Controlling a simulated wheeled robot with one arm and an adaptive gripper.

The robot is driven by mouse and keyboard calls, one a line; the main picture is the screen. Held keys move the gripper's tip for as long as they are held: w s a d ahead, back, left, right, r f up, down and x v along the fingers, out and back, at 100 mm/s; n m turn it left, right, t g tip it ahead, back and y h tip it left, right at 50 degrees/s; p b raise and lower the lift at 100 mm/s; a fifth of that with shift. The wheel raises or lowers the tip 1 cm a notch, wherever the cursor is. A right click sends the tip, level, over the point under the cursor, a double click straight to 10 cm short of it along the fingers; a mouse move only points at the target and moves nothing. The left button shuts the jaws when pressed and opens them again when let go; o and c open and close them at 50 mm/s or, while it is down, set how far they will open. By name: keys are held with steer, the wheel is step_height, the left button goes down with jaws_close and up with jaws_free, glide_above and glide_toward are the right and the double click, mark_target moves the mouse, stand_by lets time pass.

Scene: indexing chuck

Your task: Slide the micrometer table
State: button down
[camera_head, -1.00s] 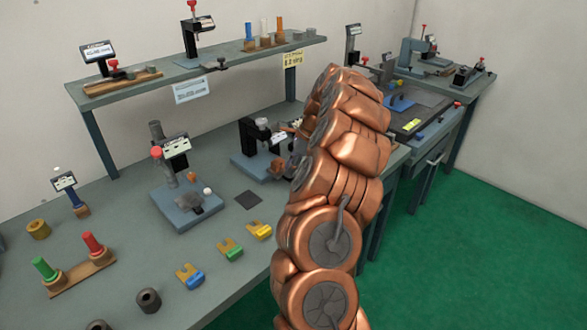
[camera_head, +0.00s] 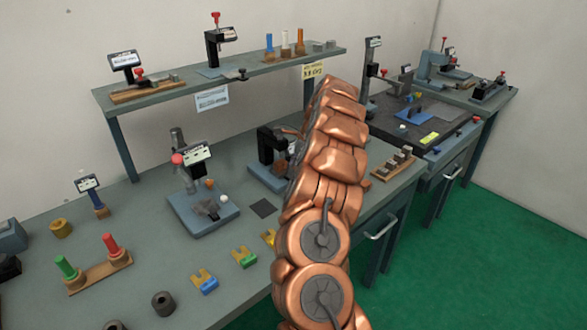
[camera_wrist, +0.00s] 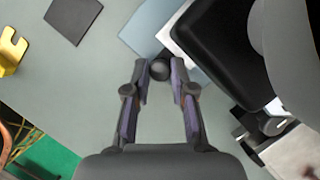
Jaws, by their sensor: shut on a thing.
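The black C-shaped fixture on a blue-grey base (camera_head: 257,174) stands on the bench, partly hidden behind my arm. I cannot tell for sure that it is the micrometer table. In the wrist view, a light blue plate (camera_wrist: 150,24) and a large black block (camera_wrist: 222,40) lie just beyond my fingertips. My gripper (camera_wrist: 161,70) is closed around a small dark round knob (camera_wrist: 160,67) at the plate's near edge, one finger on each side. My gripper is hidden behind my arm in the head view.
A dark square pad (camera_head: 263,208) lies left of the fixture. A yellow forked block (camera_wrist: 10,50) is at the wrist view's left edge. A gauge stand (camera_head: 200,208) stands further left. A brown tray with small blocks (camera_head: 394,165) sits right of my arm. A shelf (camera_head: 225,84) runs above the bench.

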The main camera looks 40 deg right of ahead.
steer(key=c, duration=1)
jaws_free()
steer(key=shift+w, duration=0.25)
steer(key=shift+v, duration=5.95)
steer(key=shift+s, duration=0.1)
